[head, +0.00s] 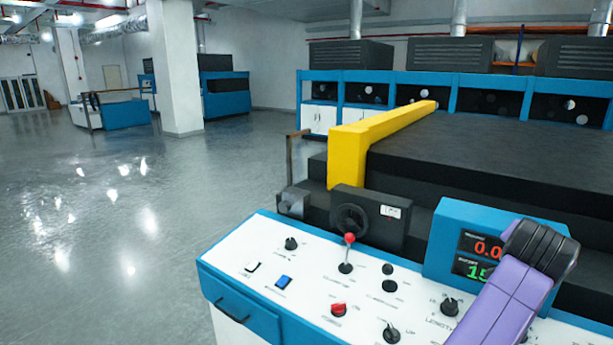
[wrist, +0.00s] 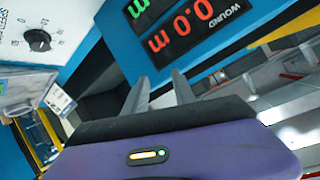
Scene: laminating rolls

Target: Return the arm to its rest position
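My arm shows at the lower right of the head view as a purple link (head: 508,300) with a black ribbed joint (head: 540,248). It rises in front of the control panel and partly covers the digital display (head: 468,245). The gripper's fingers are not seen in the head view. In the wrist view my gripper (wrist: 160,95) has its two grey fingers apart, with nothing between them. The picture there is tilted, and the display (wrist: 182,25) with red and green digits lies beyond the fingertips.
The white panel (head: 260,262) carries a red-topped lever (head: 348,255), a red knob (head: 338,310), black knobs and a blue switch (head: 283,282). Behind it stand a handwheel box (head: 370,218), a yellow bar (head: 375,135) and a dark machine bed (head: 500,150). Open floor (head: 120,220) lies left.

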